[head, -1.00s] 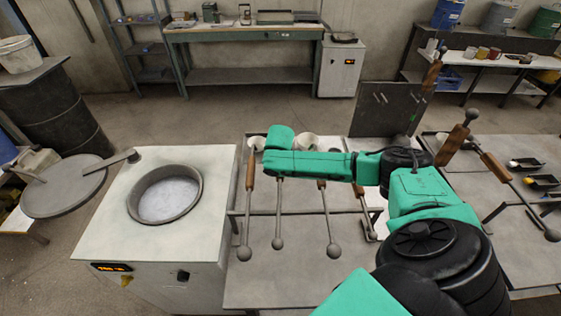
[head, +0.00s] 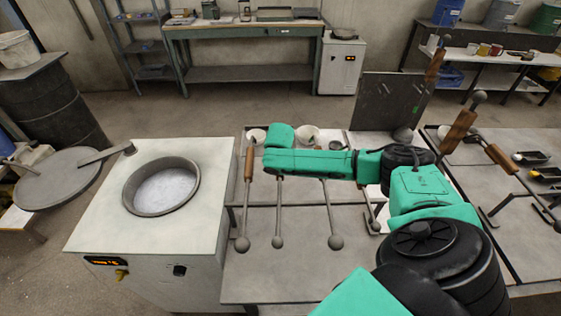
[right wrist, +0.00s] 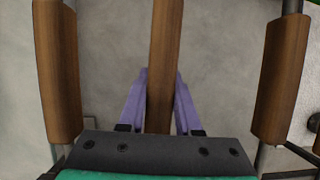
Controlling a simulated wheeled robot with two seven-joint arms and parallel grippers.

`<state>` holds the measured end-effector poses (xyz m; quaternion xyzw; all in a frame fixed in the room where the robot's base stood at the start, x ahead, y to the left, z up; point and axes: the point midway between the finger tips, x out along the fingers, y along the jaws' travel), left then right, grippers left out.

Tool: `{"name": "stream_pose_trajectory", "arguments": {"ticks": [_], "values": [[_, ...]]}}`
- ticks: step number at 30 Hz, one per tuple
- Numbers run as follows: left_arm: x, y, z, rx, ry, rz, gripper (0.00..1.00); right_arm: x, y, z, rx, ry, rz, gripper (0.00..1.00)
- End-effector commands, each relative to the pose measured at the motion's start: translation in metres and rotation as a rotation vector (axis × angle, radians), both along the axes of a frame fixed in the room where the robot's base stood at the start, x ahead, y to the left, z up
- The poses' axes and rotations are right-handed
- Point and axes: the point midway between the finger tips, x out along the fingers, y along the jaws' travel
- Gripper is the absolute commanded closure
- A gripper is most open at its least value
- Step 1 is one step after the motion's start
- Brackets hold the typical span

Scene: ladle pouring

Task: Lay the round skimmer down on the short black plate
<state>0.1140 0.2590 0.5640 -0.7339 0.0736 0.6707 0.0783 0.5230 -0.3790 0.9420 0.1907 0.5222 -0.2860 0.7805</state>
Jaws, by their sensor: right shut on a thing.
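My right gripper (right wrist: 160,112) is shut on a wooden handle (right wrist: 165,50) in the right wrist view, a purple finger on each side. In the head view my green right arm hides this gripper and the handle it holds. Several ball-ended tools lie side by side across a rack on the grey table. The leftmost has a bare wooden handle (head: 249,165). I cannot tell which tool is the round skimmer. Small black trays (head: 530,158) lie on the right table; I cannot tell which thing is the short black plate. My left gripper is not in view.
Wooden handles (right wrist: 57,70) (right wrist: 278,75) flank the held one closely. A furnace with a round pot (head: 160,186) stands left of the table. Pale bowls (head: 307,134) and an upright dark panel (head: 388,98) are at the back. Longer tools stand at the right table (head: 455,185).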

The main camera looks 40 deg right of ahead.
Motion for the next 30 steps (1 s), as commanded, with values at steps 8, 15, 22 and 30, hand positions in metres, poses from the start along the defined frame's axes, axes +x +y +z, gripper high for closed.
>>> {"name": "stream_pose_trajectory", "arguments": {"ticks": [8, 15, 22, 30], "values": [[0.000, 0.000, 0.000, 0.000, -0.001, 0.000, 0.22, 0.001, 0.000, -0.001, 0.000, -0.004, 0.000, 0.33], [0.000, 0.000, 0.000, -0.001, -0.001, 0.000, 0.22, -0.001, 0.000, -0.004, 0.001, 0.003, 0.001, 0.33], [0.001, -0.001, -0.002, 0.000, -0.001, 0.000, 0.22, -0.005, 0.005, 0.016, 0.001, -0.002, 0.001, 0.33], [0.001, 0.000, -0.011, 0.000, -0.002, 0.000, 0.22, -0.027, 0.023, 0.082, -0.002, -0.006, 0.003, 0.33]]}}
